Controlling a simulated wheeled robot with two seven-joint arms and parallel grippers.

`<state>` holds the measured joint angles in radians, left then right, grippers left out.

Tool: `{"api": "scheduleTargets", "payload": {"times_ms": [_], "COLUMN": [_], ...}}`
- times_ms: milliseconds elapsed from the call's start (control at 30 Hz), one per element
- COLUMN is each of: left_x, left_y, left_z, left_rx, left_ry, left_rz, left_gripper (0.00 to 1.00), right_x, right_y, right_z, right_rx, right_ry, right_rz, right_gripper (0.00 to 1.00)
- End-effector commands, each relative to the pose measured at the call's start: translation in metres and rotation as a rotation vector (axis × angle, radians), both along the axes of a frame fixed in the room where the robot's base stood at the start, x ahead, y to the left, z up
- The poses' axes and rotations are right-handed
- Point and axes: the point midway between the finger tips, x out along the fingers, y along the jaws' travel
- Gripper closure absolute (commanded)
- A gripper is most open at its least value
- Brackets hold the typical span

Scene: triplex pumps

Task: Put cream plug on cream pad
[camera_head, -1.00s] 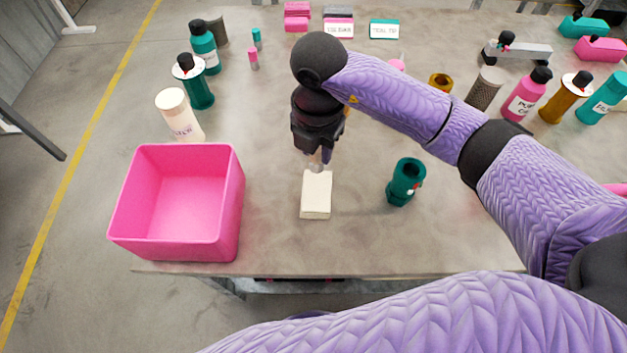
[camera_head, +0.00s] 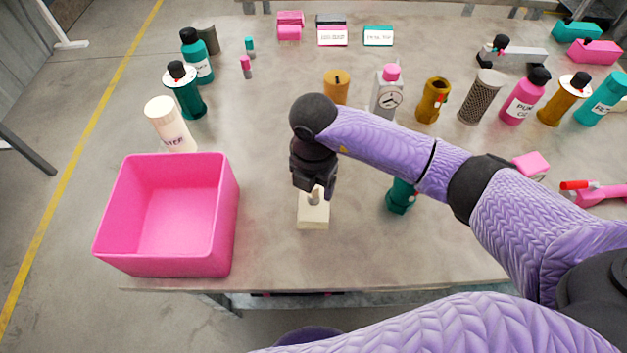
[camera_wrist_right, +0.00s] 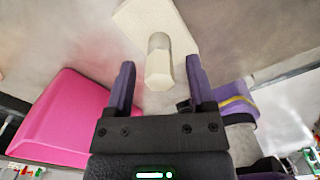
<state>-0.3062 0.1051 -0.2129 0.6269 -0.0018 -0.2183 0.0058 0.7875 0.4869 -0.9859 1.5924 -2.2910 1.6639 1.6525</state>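The cream pad (camera_head: 313,218) is a small pale block lying on the table in front of my right gripper. It also shows at the top of the right wrist view (camera_wrist_right: 140,22). The cream plug (camera_wrist_right: 158,68) is a short pale peg that stands on the pad, its end pointing toward the wrist camera. In the head view the plug (camera_head: 314,196) shows just below my right gripper (camera_head: 315,188). In the wrist view the right fingers (camera_wrist_right: 160,85) are apart, one on each side of the plug, with gaps. My left gripper is not in view.
A pink open bin (camera_head: 170,215) stands left of the pad. A teal pump body (camera_head: 400,197) stands to the right, partly behind my right arm. Several bottles and parts line the back and right. The table in front of the pad is clear.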

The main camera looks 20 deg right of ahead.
Motion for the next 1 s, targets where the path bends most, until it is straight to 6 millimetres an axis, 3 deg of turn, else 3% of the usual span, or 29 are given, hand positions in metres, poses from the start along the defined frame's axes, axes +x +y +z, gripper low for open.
{"api": "scheduleTargets", "payload": {"times_ms": [233, 500, 633, 800, 1000], "left_x": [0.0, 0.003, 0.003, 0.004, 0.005], "left_y": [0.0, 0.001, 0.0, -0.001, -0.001], "left_z": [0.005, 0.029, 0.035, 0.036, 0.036], "left_rx": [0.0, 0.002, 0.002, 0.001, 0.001], "left_ry": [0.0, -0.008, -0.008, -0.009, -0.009], "left_rz": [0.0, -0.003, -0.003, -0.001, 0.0], "left_gripper": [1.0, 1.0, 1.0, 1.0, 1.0], "right_x": [0.0, 0.001, 0.001, 0.0, 0.0], "right_y": [0.0, 0.0, 0.0, 0.0, 0.0], "right_z": [0.009, 0.084, 0.111, 0.124, 0.123], "right_rx": [0.0, 0.0, 0.0, 0.0, 0.0], "right_ry": [-0.001, -0.006, -0.003, 0.0, 0.0], "right_rz": [0.0, 0.0, 0.0, 0.0, 0.0], "right_gripper": [0.3, 0.3, 0.3, 0.3, 0.3]}}
